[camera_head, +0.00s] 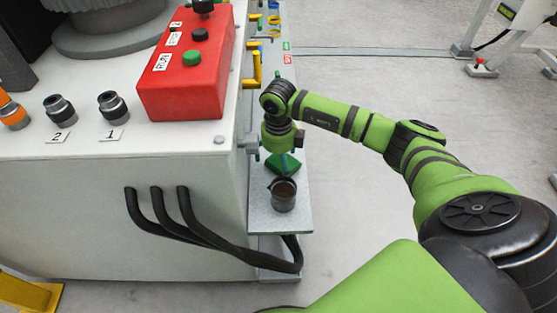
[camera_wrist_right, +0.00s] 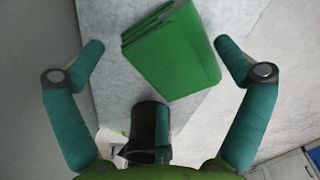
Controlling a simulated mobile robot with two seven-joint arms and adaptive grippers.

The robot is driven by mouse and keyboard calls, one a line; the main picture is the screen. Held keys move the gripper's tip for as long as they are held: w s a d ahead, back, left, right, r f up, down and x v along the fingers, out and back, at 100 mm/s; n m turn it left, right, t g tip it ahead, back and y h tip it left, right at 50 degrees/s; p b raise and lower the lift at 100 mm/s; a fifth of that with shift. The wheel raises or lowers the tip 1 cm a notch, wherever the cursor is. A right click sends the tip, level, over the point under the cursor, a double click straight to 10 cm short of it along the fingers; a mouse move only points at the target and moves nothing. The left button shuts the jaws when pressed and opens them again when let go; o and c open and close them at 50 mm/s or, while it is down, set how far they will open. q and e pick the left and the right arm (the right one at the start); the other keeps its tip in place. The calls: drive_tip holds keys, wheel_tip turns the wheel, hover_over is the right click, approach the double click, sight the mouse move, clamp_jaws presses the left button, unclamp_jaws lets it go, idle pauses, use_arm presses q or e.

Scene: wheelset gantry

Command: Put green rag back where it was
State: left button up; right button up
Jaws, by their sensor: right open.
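The green rag (camera_head: 286,164) lies folded on the narrow grey side shelf (camera_head: 298,222) of the machine. It shows larger in the right wrist view (camera_wrist_right: 172,52). My right gripper (camera_head: 276,162) points down over the rag. In the wrist view its two teal fingers (camera_wrist_right: 160,48) are spread wide, one on each side of the rag and apart from it. The gripper is open and holds nothing. My left gripper is not in view.
A dark cup (camera_head: 283,195) stands on the shelf close to the rag, and shows below the rag in the wrist view (camera_wrist_right: 150,128). A red button box (camera_head: 188,70) sits on the machine top. Black hoses (camera_head: 175,215) run below. Open floor lies to the right.

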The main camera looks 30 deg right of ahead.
sight(278, 163)
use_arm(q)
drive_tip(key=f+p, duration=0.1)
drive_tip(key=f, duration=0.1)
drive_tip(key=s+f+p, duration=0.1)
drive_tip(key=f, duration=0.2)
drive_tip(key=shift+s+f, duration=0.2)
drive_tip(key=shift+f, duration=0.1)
use_arm(e)
wheel_tip(278, 163, up, 12)
